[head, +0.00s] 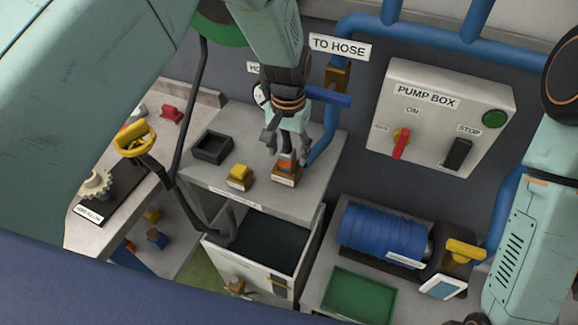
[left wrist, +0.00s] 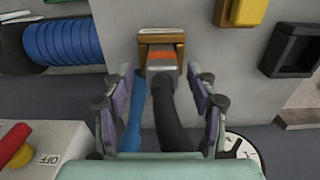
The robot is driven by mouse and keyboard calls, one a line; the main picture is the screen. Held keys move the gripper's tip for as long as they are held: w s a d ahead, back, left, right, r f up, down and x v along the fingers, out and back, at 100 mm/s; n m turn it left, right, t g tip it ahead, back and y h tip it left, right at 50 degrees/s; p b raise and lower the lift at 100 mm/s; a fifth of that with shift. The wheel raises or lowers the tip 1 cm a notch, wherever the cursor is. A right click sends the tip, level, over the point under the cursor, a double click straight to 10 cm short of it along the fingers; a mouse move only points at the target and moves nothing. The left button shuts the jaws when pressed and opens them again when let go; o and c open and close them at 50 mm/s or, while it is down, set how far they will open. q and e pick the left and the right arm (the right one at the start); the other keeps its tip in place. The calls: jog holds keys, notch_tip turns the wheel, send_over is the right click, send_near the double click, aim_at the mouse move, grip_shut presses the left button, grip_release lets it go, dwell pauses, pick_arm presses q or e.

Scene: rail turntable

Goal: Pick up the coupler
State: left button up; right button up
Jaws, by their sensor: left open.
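The coupler (head: 287,160), grey with an orange band, sits upright in a brown wooden holder (head: 285,178) on the grey cabinet top. In the left wrist view the coupler (left wrist: 158,58) stands in the holder (left wrist: 160,36), and a black hose (left wrist: 172,115) runs from it towards the camera. My left gripper (head: 284,146) is over the coupler from above, partly hiding it. In the wrist view the left gripper (left wrist: 160,75) is open, with a finger on each side of the coupler and hose and visible gaps to both. My right gripper is not in view.
A yellow-topped block (head: 239,175) and a black square tray (head: 212,146) sit left of the holder. An open drawer (head: 262,245) is below.

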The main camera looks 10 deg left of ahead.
pick_arm(q)
jog(key=shift+s+a+f+b, duration=0.15)
jog(key=shift+f+b, duration=0.2)
jog(key=shift+f, duration=0.15)
jog(key=shift+s+a+f+b, duration=0.1)
jog(key=shift+f+b, duration=0.25)
jog(key=shift+f, duration=0.15)
jog(key=shift+w+d, duration=0.2)
jog(key=shift+w, duration=0.15)
jog(key=shift+c, duration=0.9)
jog(key=shift+s+a+r, duration=0.1)
jog(key=shift+s, duration=0.2)
jog(key=c, duration=0.4)
jog(key=shift+w, duration=0.1)
grip_shut()
